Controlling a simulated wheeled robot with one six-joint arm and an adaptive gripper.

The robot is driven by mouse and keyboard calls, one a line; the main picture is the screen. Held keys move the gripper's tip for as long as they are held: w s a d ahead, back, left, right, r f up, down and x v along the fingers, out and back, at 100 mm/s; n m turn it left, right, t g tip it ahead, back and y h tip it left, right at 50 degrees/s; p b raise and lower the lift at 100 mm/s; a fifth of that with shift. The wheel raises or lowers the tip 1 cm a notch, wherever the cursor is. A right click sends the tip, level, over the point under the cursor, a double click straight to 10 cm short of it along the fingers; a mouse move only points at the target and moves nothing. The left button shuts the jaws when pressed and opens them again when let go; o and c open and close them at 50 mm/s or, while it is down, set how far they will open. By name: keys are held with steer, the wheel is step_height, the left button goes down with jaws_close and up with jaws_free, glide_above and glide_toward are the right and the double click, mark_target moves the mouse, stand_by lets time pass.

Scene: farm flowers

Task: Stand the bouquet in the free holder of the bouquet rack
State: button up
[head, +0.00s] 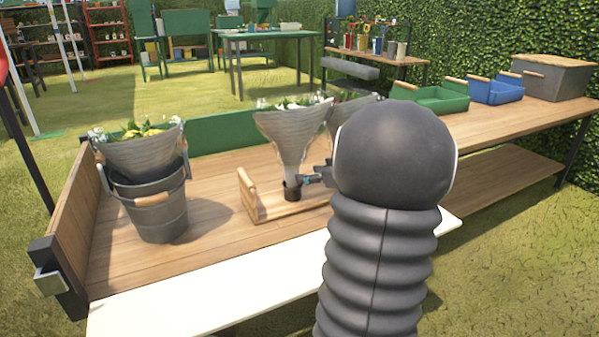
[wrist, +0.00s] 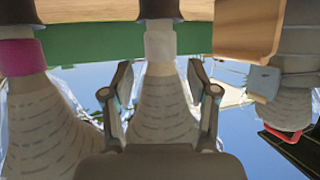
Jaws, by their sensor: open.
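A bouquet in a pale grey wrap (head: 290,130) stands nearly upright, its narrow end in a dark cup of the wooden bouquet rack (head: 246,192), by the left handle. My gripper (head: 318,178) is just right of its stem. In the wrist view, which is upside down, the open jaws (wrist: 161,78) flank the wrap (wrist: 162,115) below its pale band; contact cannot be told. A second bouquet (head: 352,106), partly behind my arm, shows in the wrist view with a pink band (wrist: 22,54), its stem in another dark cup. The rack's right part is hidden.
A grey bucket (head: 150,210) holding another wrapped bouquet (head: 142,155) stands left on the workbench (head: 200,245). Green (head: 440,100) and blue (head: 495,92) trays and a grey box (head: 552,80) stand at right. A green board edges the back. Bench between bucket and rack is clear.

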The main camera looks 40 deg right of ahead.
steer(key=shift+v, duration=1.8)
